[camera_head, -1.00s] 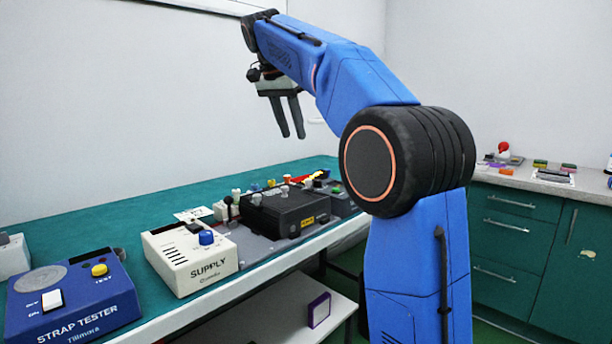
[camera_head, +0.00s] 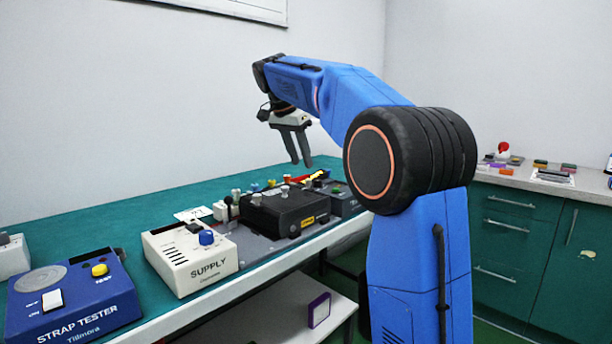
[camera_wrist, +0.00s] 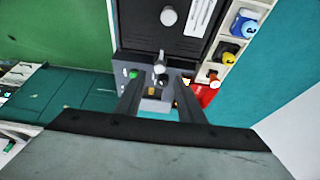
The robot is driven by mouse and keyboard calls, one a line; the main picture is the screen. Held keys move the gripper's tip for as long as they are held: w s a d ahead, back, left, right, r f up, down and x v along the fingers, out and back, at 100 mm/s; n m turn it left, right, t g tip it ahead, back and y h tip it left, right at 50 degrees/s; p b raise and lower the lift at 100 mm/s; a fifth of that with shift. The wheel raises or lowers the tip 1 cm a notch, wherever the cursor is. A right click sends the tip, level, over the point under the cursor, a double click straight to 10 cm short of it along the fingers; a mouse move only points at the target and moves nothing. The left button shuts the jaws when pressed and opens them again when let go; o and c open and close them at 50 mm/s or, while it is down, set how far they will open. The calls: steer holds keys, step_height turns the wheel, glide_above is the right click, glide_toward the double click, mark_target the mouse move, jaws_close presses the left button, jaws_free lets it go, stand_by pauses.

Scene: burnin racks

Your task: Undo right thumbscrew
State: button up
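The black unit (camera_head: 285,212) sits on a grey base on the green bench, with silver knobs on top, one (camera_head: 285,192) near its middle. In the wrist view the black unit (camera_wrist: 140,30) shows a round pale knob (camera_wrist: 168,16). A silver thumbscrew-like knob (camera_wrist: 159,70) stands at the unit's near end, between and beyond my fingers. I cannot tell for sure that it is the right thumbscrew. My gripper (camera_head: 300,164) is open and empty, pointing down above the right end of the unit, apart from it. Its fingers also show in the wrist view (camera_wrist: 160,100).
A grey box with a green button (camera_head: 336,190) adjoins the unit on the right; a red part (camera_wrist: 206,94) lies close by. Colored knobs (camera_wrist: 228,52) line the far side. The cream supply (camera_head: 190,258) and blue strap tester (camera_head: 72,300) stand left. Air above the bench is free.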

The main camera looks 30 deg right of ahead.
mark_target(306, 180)
steer(key=x, duration=0.6)
steer(key=shift+d+f, duration=0.1)
steer(key=shift+f, duration=0.15)
steer(key=shift+c, duration=0.3)
jaws_close()
